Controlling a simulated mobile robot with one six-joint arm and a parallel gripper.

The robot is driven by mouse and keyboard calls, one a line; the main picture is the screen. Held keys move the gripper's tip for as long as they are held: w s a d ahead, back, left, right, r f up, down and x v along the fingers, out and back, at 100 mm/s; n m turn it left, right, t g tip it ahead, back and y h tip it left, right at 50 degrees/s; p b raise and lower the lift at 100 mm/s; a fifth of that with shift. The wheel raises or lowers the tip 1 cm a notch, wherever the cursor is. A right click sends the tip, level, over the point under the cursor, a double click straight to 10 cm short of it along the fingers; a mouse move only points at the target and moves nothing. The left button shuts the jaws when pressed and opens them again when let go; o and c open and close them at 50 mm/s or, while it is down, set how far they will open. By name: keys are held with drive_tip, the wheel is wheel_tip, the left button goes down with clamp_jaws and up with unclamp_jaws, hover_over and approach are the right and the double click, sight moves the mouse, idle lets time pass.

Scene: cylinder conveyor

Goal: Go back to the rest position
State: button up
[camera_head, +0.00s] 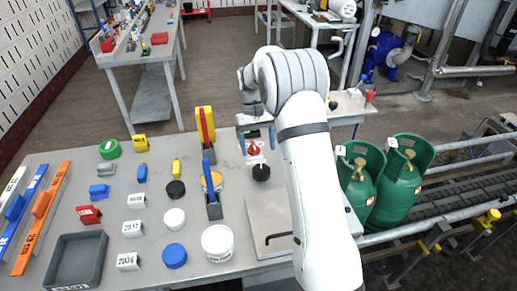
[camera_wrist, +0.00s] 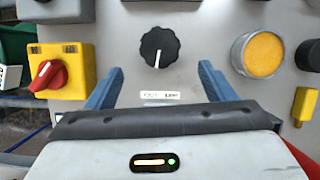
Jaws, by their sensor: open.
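My gripper (camera_head: 257,140) hangs above the grey table (camera_head: 105,258), near its right end, with my white arm reaching in from the front. In the wrist view its two blue fingers (camera_wrist: 160,80) are apart, with nothing between their tips. A black knob (camera_wrist: 160,47) with a white pointer line lies just beyond the fingertips, with a small white label (camera_wrist: 160,95) below it. The knob also shows in the head view (camera_head: 261,172), just below the gripper. I cannot tell the height of the fingers above the panel.
Blocks, lids and a grey tray (camera_head: 98,262) cover the table's left.

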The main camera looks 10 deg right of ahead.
idle(0.3)
drive_tip(key=s+r+t, duration=0.3)
drive_tip(key=s+r, duration=0.4)
drive_tip(key=s, duration=0.4)
drive_tip(key=s+r+t, duration=0.2)
drive_tip(key=s+r, duration=0.4)
drive_tip(key=s, duration=0.4)
drive_tip(key=s+f+m+t, duration=0.1)
drive_tip(key=s+t, duration=0.1)
drive_tip(key=s, duration=0.7)
drive_tip(key=shift+s+d+f, duration=0.2)
drive_tip(key=shift+d+f, duration=0.1)
drive_tip(key=shift+d, duration=0.15)
idle(0.8)
